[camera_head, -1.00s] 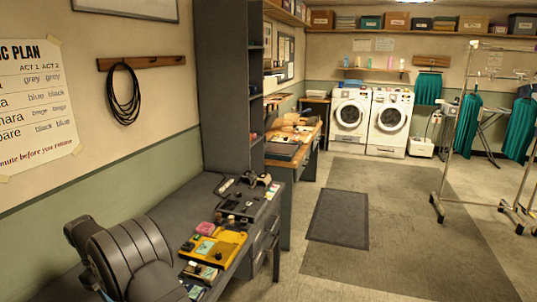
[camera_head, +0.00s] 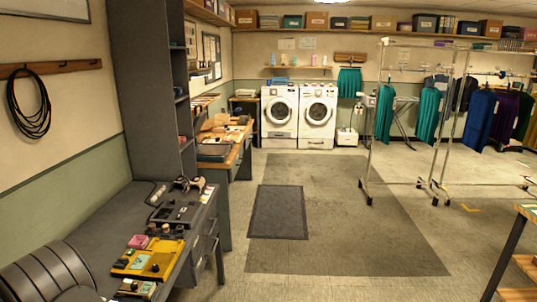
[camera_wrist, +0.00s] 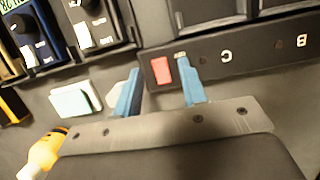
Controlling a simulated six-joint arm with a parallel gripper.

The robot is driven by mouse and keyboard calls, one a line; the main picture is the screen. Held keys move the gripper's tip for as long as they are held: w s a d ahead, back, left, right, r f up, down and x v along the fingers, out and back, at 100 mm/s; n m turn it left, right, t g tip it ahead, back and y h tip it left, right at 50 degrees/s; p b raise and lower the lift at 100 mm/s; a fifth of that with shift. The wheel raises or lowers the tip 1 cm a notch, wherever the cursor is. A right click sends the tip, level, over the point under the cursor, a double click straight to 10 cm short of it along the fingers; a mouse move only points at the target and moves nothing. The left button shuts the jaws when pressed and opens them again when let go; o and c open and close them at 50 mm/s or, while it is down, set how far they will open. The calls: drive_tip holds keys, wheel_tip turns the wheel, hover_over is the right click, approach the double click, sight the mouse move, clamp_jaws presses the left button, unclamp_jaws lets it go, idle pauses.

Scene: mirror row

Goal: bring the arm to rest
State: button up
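My gripper (camera_wrist: 157,64) shows in the wrist view with its two blue fingers apart and a gap between them. Nothing is held in the gap. A small red block (camera_wrist: 162,71) shows at the gap, on a dark strip (camera_wrist: 262,50) with white letters beyond the fingertips. I cannot tell whether the fingers touch the strip. My gripper cannot be made out in the head view.
The grey desk (camera_head: 92,232) at left bears a yellow tray (camera_head: 134,270) and dark gear. In the wrist view a pale block (camera_wrist: 72,102) and an orange-yellow item (camera_wrist: 42,155) lie close. Garment racks (camera_head: 366,130) stand at right; the middle floor is clear.

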drive_tip(key=v, duration=1.7)
drive_tip(key=x, duration=1.7)
drive_tip(key=shift+d+f, duration=0.15)
drive_tip(key=shift+f, duration=0.1)
drive_tip(key=shift+d+y, duration=0.2)
drive_tip(key=shift+y, duration=0.55)
drive_tip(key=shift+d+y, duration=0.2)
drive_tip(key=shift+y, duration=0.55)
wheel_tip(320, 180, up, 18)
drive_tip(key=shift+y, duration=0.9)
drive_tip(key=shift+f, duration=2.8)
drive_tip(key=shift+o, duration=0.2)
